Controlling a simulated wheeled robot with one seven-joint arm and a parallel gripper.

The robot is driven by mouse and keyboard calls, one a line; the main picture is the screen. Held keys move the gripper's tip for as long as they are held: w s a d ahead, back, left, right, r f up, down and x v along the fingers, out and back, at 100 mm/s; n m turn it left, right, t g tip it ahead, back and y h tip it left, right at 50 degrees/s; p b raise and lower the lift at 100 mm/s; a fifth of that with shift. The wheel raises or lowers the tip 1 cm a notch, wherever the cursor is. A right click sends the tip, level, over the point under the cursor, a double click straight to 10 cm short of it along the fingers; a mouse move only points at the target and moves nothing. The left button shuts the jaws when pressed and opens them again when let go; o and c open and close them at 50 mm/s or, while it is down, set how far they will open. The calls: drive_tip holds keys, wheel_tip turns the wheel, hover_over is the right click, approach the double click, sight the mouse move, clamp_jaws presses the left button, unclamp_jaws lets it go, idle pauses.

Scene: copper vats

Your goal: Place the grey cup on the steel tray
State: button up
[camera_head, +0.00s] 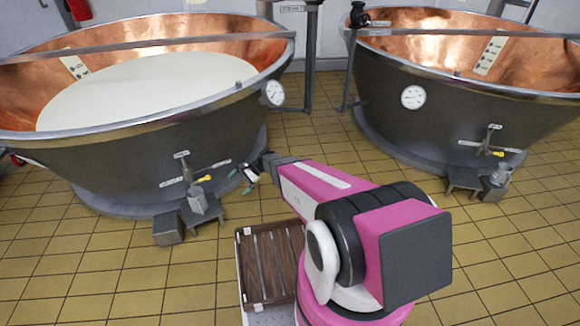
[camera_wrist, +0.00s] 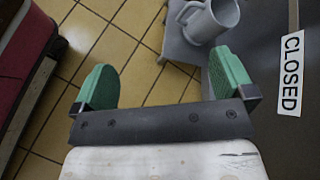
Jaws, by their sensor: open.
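A grey cup (camera_head: 197,199) stands on a low dark stand (camera_head: 208,213) under the tap of the left vat. In the wrist view the cup (camera_wrist: 212,18) is near the top, with its handle to the left, cut off by the picture edge. My gripper (camera_head: 241,181) is to the right of the cup in the head view, apart from it. In the wrist view my gripper (camera_wrist: 163,80) has its two green fingers wide apart, with only floor between them. I cannot make out a steel tray for certain.
A slatted wooden crate (camera_head: 297,268) is left of my arm. The left vat (camera_head: 120,170) holds white liquid; the right vat (camera_head: 430,125) has another grey vessel (camera_head: 502,174) by its tap. A CLOSED sign (camera_wrist: 290,73) is beside the cup. Tiled floor is clear between the vats.

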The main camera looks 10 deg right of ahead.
drive_tip(key=s+d+r+n+t+h, duration=0.1)
drive_tip(key=s+d+r+n+h, duration=0.3)
drive_tip(key=s+d+r, duration=0.4)
drive_tip(key=s+d+r+n+t+h, duration=0.1)
drive_tip(key=s+d+r+n+h, duration=0.4)
drive_tip(key=d+r, duration=0.8)
drive_tip(key=s+h, duration=0.2)
drive_tip(key=s, duration=0.1)
drive_tip(key=shift+s+r+t, duration=0.15)
drive_tip(key=shift+r+t, duration=0.15)
drive_tip(key=shift+t, duration=0.1)
